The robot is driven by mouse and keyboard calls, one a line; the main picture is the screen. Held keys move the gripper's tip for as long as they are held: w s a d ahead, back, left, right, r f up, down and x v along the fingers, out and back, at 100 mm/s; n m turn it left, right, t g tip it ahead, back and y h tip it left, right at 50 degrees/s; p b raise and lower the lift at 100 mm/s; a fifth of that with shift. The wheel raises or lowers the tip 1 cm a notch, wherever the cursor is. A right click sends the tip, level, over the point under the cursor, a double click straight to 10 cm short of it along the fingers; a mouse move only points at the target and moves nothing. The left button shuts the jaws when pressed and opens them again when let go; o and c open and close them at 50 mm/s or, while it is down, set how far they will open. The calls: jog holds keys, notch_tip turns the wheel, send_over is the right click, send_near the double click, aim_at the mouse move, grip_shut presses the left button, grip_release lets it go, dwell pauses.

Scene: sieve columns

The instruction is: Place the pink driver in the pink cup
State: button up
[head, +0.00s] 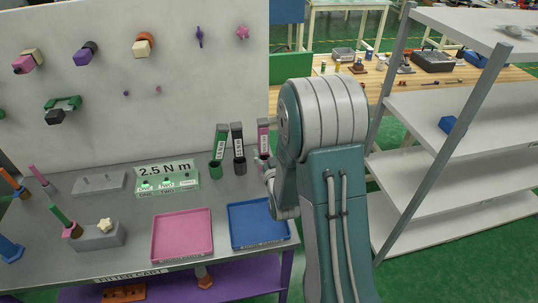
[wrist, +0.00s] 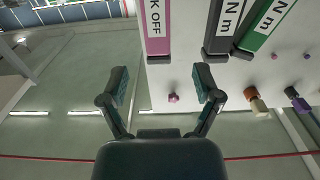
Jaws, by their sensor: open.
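A slim pink stick that looks like the pink driver (head: 38,175) leans at the far left of the grey table. The pink cup appears to be at the foot of the pink labelled column (head: 263,138), partly hidden by my arm. That column also shows in the wrist view (wrist: 157,35), just beyond my fingers. My gripper (wrist: 162,80) is open with nothing between its fingers. In the head view it is mostly hidden behind my arm, near the pink column and far to the right of the stick.
A green cup (head: 215,170) and a dark cup (head: 239,166) stand left of my gripper. A pink tray (head: 182,235) and a blue tray (head: 258,224) lie in front. A green-handled tool (head: 58,213) stands by a grey block (head: 100,236). White shelves (head: 440,110) are at right.

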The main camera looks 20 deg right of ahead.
jog(key=s+a+r+n+g+y, duration=0.1)
jog(key=s+a+r+g+y, duration=0.1)
jog(key=s+a+r+g, duration=0.6)
jog(key=s+r+g, duration=0.1)
jog(key=s+r, duration=0.1)
jog(key=s, duration=0.5)
jog(key=s+a+r+g+y, duration=0.1)
jog(key=s+r, duration=0.1)
jog(key=s, duration=0.5)
jog(key=s+a+r+n+g, duration=0.1)
jog(key=s+r+g, duration=0.1)
jog(key=s, duration=0.5)
jog(key=shift+a+r, duration=0.25)
